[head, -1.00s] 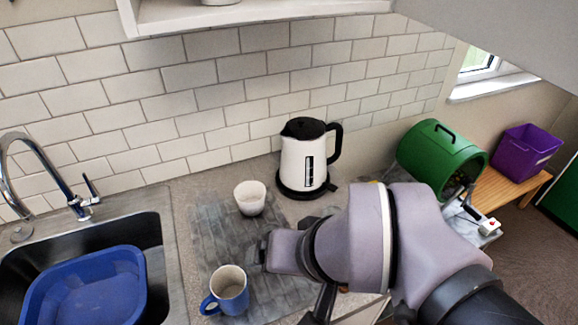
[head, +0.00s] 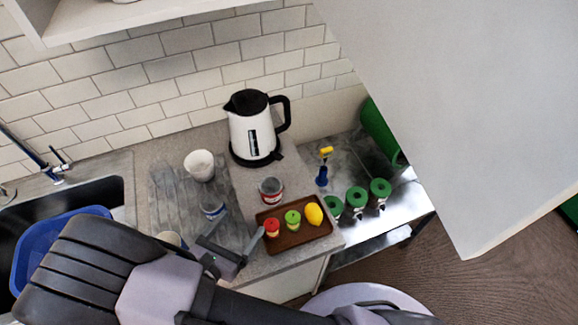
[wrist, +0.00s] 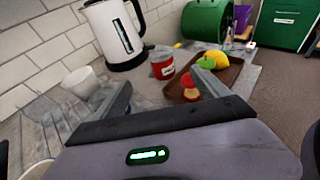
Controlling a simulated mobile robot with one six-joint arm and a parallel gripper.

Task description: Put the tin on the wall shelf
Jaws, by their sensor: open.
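The red tin with a pale label (head: 271,190) stands upright on the counter, between the kettle and the brown tray. In the wrist view the tin (wrist: 162,66) shows beyond and between my fingers. My gripper (head: 243,225) is open and empty, in front of the tin and apart from it; its two spread fingers also show in the wrist view (wrist: 160,86). The white wall shelf (head: 75,28) is at the top left of the head view; only its underside and front edge show clearly, and most of its top is out of frame.
The kettle (head: 253,130) stands behind the tin. The tray (head: 292,240) holds red, green and yellow items. A white cup (head: 199,165) and a small grey-blue item (head: 212,210) are on the left. A white overhead panel (head: 420,100) covers the right.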

